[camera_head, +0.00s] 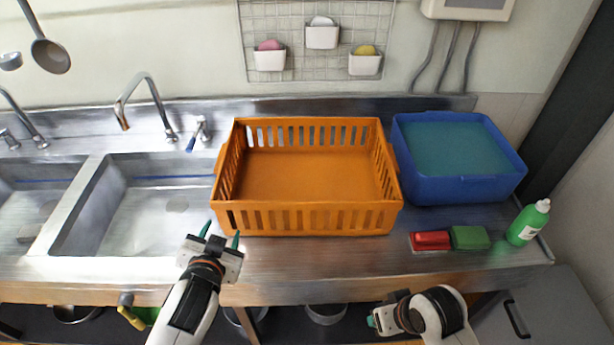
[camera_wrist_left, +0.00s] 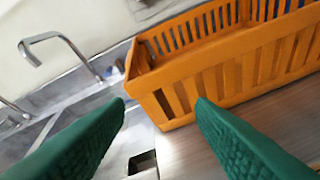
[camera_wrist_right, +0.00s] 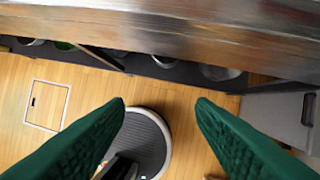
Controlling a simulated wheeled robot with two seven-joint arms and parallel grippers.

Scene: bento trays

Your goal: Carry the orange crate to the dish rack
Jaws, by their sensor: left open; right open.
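The orange crate (camera_head: 310,218) sits empty on the steel counter, right of the sink. It has slatted walls and also shows in the left wrist view (camera_wrist_left: 230,70). My left gripper (camera_head: 221,233) is open and empty, at the crate's near left corner and apart from it as far as I can tell. Its green fingers (camera_wrist_left: 160,110) frame that corner in the left wrist view. My right gripper (camera_head: 372,319) is open and empty, low in front of the counter edge. In the right wrist view its fingers (camera_wrist_right: 160,110) point over the floor. No dish rack is recognisable.
A blue tub (camera_head: 460,188) with blue-green contents stands right of the crate. Bare counter (camera_head: 320,262) runs along the front.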

